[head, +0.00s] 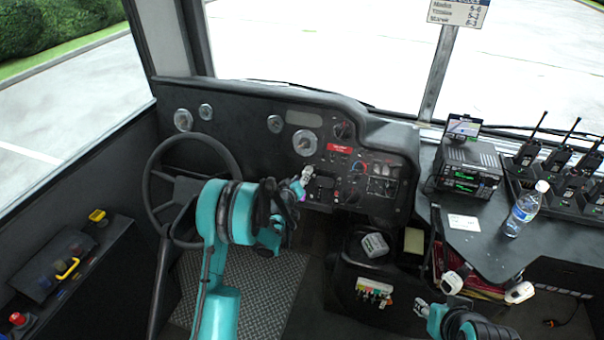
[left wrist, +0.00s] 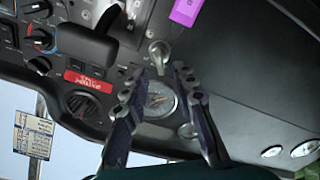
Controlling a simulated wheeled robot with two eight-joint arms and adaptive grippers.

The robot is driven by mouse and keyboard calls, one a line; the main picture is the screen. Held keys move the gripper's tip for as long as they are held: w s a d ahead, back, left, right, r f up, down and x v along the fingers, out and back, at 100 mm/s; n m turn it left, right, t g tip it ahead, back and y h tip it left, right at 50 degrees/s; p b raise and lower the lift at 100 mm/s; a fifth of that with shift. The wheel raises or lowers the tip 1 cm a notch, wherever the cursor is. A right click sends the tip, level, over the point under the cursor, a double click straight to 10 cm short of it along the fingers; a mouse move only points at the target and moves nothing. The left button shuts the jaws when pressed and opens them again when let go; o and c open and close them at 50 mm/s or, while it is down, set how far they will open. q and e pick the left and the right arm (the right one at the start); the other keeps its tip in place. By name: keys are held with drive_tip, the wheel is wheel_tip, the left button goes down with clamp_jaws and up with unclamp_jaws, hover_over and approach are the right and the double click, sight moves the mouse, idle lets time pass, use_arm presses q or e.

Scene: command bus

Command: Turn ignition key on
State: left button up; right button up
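The dashboard (head: 362,170) carries the switches and dials. In the left wrist view, which is upside down, a small silver key-like piece (left wrist: 158,52) stands out from the panel, just beyond my left gripper (left wrist: 159,72). The two fingers are apart, one to each side of its line, with nothing held between them. I cannot tell whether they touch it. A purple tag (left wrist: 186,12) is close by. In the head view my left gripper (head: 300,184) is at the panel right of the steering wheel (head: 232,158), hiding that spot. My right gripper (head: 434,312) is low at the bottom; its opening is unclear.
A black lever (left wrist: 85,45) sticks out near the left gripper. A side table (head: 480,230) at right bears a radio (head: 467,168), a water bottle (head: 523,208) and handheld radios (head: 560,160). A console (head: 350,275) with colored items is below the dashboard.

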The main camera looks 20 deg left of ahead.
use_arm(q)
drive_tip(key=b+x, duration=0.1)
drive_tip(key=x, duration=0.3)
drive_tip(key=shift+f, duration=0.2)
drive_tip(key=shift+w, duration=0.45)
drive_tip(key=shift+s, duration=0.1)
clamp_jaws()
